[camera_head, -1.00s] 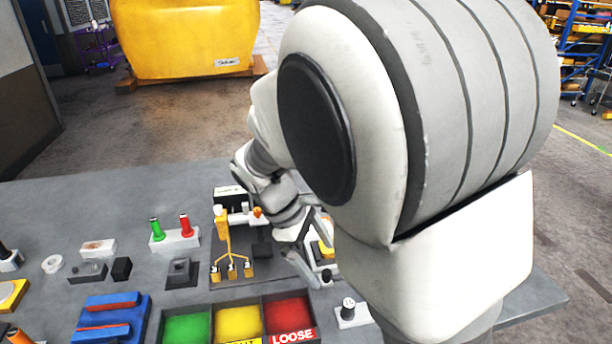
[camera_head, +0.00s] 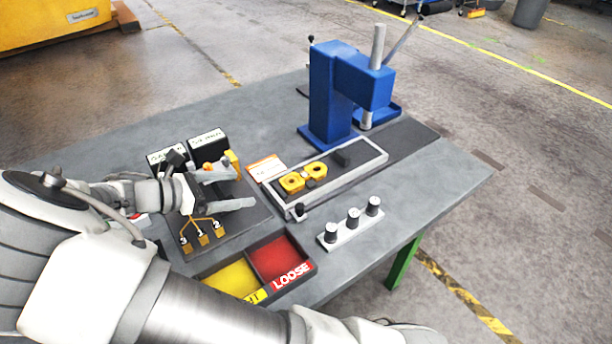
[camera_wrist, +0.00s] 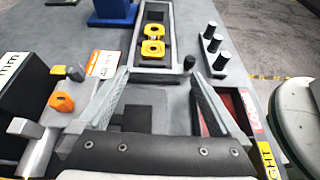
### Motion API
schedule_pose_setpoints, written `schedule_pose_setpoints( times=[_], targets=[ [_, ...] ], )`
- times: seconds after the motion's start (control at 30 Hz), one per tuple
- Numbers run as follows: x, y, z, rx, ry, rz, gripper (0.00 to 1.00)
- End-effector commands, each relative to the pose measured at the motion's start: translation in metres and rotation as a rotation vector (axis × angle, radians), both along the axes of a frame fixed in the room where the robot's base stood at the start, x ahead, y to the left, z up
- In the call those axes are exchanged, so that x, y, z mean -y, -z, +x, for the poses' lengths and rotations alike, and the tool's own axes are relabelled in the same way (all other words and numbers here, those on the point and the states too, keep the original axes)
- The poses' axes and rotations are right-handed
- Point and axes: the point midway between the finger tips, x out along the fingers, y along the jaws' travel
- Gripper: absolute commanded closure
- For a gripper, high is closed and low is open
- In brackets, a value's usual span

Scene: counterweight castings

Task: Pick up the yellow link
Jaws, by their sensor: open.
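The yellow link (camera_head: 303,177) has two joined rounded ends, each with a dark opening. It lies in a long grey-rimmed tray (camera_head: 357,172) on the table, towards the tray's near left part. In the wrist view the link (camera_wrist: 152,41) is upper centre, beyond my fingertips. My gripper (camera_head: 240,188) is open and empty, left of the link and apart from it.
A blue press (camera_head: 337,95) stands behind the tray. A white block with three black knobs (camera_head: 353,220) is at right. The red LOOSE bin (camera_head: 278,257) and yellow bin (camera_head: 233,279) are in front. Black labelled boxes (camera_head: 208,147) stand behind my gripper. The table's right end is clear.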

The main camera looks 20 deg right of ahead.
Motion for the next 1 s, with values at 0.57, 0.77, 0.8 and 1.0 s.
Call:
schedule_pose_setpoints(
  times=[0.57, 0.77, 0.8, 1.0],
  targets=[
    [0.058, 0.029, 0.024, -0.007, -0.036, -0.054, 0.00],
    [0.088, 0.043, 0.035, -0.006, -0.037, -0.051, 0.00],
    [0.092, 0.045, 0.036, -0.007, -0.036, -0.051, 0.00],
    [0.102, 0.050, 0.040, -0.006, -0.037, -0.050, 0.00]
  ],
)
